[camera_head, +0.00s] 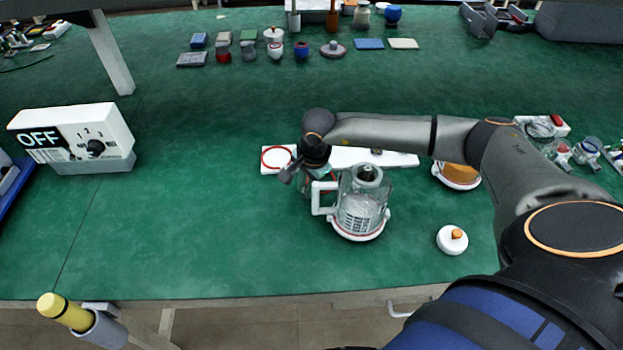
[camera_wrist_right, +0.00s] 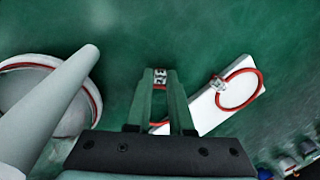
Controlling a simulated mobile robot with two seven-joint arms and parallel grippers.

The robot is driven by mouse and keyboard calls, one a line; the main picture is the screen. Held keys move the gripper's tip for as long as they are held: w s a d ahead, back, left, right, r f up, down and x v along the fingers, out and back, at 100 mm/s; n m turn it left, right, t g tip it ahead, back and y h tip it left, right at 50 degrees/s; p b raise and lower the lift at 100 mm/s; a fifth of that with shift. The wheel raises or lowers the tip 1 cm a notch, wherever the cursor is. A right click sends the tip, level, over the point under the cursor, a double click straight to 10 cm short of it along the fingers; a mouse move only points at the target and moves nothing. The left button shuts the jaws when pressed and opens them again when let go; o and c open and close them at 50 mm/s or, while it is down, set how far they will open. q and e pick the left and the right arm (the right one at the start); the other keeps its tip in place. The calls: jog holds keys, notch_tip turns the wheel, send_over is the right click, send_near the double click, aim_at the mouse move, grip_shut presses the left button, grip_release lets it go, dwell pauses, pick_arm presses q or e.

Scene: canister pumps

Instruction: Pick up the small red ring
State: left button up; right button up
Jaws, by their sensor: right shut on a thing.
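My right gripper (camera_head: 300,172) is just left of the glass jug, over the left part of the white board (camera_head: 400,160). In the right wrist view its fingers (camera_wrist_right: 160,76) are shut on a small pale, clip-like piece with red on it, which I take to be part of the small red ring (camera_wrist_right: 160,87). The fingers hide most of this ring. A larger red ring (camera_head: 277,157) lies on the board's left end, apart from the fingers; it also shows in the right wrist view (camera_wrist_right: 262,88). My left gripper is not in view.
A glass jug (camera_head: 362,208) with a white handle and red-rimmed base stands close right of the gripper. A white lid with an orange knob (camera_head: 452,240) lies further right. A white switch box (camera_head: 75,135) stands at left. The green table between is clear.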

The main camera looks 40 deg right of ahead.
grip_shut()
dwell(0.3)
notch_tip(320, 180, up, 10)
dwell(0.5)
